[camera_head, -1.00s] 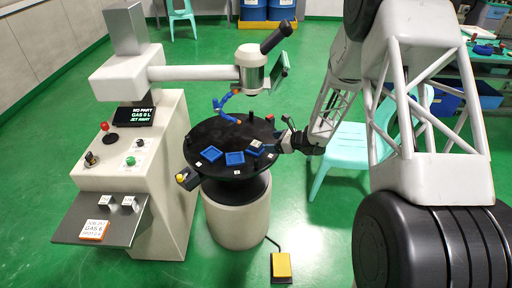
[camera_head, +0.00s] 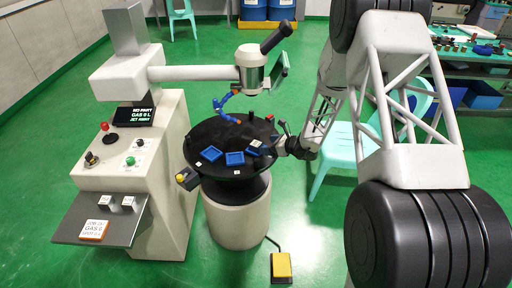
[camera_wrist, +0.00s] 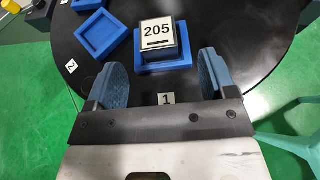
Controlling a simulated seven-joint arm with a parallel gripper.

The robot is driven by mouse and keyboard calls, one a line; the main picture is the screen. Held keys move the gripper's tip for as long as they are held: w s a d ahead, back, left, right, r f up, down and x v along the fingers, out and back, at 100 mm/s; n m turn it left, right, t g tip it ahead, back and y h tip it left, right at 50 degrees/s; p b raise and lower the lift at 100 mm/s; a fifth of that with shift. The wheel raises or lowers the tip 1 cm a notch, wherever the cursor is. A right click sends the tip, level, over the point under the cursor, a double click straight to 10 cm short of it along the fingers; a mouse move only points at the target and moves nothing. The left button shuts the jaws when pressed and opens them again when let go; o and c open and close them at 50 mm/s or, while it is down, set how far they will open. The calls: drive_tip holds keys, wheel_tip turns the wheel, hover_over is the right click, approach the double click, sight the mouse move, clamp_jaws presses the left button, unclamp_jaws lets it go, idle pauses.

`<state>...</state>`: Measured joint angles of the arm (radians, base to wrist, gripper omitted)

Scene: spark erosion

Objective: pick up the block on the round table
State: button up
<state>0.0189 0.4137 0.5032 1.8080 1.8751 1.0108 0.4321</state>
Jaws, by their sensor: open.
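A dark block (camera_wrist: 157,50) with a white top label reading "205" sits in a blue square tray (camera_wrist: 181,59) on the black round table (camera_wrist: 228,20). My gripper (camera_wrist: 162,62) is open and empty, its two blue fingers spread toward the block's near side. The left finger and the right finger lie to either side of the tray's near edge. In the head view my gripper (camera_head: 276,146) is at the table's right edge, beside the block (camera_head: 255,144). The block's lower part is hidden by the tray.
Another blue tray (camera_head: 235,158), empty, lies left of the block, with a further blue one (camera_head: 211,154) beyond. A microscope-like head (camera_head: 252,70) and a blue jointed hose (camera_head: 226,104) are above the table. A pale green chair (camera_head: 345,150) stands at right.

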sight(258, 144)
drive_tip(key=shift+w+a, duration=0.1)
drive_tip(key=shift+a, duration=0.05)
drive_tip(key=shift+x, duration=2.55)
drive_tip(key=shift+a, duration=0.1)
drive_tip(key=shift+c, duration=0.4)
drive_tip(key=shift+r, duration=0.1)
drive_tip(key=c, duration=1.3)
drive_tip(key=shift+r, duration=0.1)
drive_tip(key=shift+r, duration=1)
drive_tip(key=shift+s+r, duration=0.35)
drive_tip(key=shift+r, duration=0.35)
drive_tip(key=s+d, duration=0.1)
drive_tip(key=s, duration=0.4)
drive_tip(key=s+d+r, duration=0.1)
drive_tip(key=s, duration=0.4)
drive_tip(key=s+d, duration=0.1)
drive_tip(key=s, duration=0.4)
drive_tip(key=shift+s+d+r, duration=0.1)
drive_tip(key=shift+r, duration=0.1)
